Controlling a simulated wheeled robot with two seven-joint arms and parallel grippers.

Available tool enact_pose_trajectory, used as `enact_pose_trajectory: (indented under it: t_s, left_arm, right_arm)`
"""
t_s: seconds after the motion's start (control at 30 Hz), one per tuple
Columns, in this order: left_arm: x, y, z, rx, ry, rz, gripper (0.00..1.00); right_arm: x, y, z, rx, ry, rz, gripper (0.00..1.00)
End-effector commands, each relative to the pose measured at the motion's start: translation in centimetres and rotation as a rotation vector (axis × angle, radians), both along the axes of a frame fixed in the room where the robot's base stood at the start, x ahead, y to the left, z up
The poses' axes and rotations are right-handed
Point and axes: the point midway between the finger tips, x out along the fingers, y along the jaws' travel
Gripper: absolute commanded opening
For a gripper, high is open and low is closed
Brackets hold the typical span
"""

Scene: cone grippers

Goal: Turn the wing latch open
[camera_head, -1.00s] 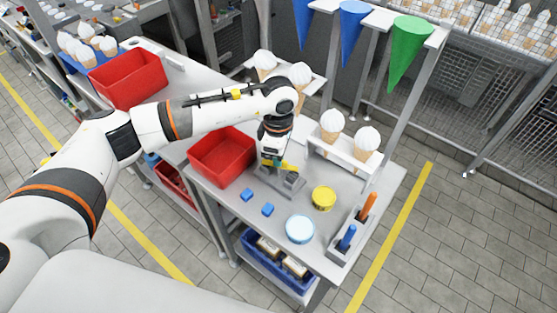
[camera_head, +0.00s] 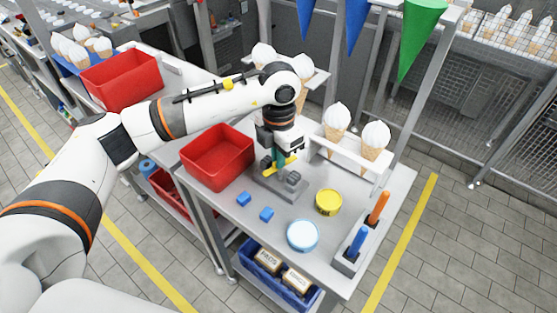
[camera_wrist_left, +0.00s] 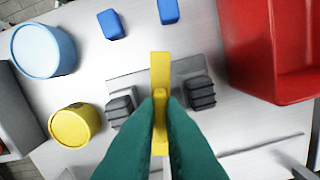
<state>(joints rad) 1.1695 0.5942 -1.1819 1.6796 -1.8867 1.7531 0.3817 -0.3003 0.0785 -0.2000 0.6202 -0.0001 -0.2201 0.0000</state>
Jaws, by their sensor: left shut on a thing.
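The yellow wing latch (camera_wrist_left: 160,68) is a flat bar over a grey base plate (camera_wrist_left: 130,80) on the table. In the left wrist view its bar runs up the picture, between two dark grey ribbed blocks (camera_wrist_left: 200,93). My left gripper (camera_wrist_left: 160,100) has its teal fingers shut on the latch's raised middle. The fingers hide part of the latch. My right gripper is not in view.
A red bin (camera_head: 217,158) stands left of the plate. Two blue blocks (camera_head: 266,214), a yellow tin (camera_head: 328,202) and a light-blue round tin (camera_head: 302,236) are in front and right. Cones on a rack (camera_head: 348,158) stand behind. A holder with orange and blue handles (camera_head: 358,243) is at right.

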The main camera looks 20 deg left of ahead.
Motion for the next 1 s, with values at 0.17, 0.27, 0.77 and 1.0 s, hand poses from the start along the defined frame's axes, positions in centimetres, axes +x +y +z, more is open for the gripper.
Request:
enact_pose_trajectory:
  t_s: [0.17, 0.27, 0.77, 1.0]
  left_arm:
    - [0.1, 0.0, 0.0, -0.001, -0.004, 0.123, 0.00]
    - [0.1, 0.0, 0.0, -0.001, -0.004, 0.176, 0.00]
    - [0.1, -0.1, 0.2, -0.001, -0.004, 0.280, 0.00]
    - [0.1, -0.1, 0.2, -0.002, -0.005, 0.280, 0.00]
  right_arm:
    - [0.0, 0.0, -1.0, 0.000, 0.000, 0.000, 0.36]
    - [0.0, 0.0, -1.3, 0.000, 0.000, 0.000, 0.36]
    - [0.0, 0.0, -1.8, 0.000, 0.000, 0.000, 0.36]
    - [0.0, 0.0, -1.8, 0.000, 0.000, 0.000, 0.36]
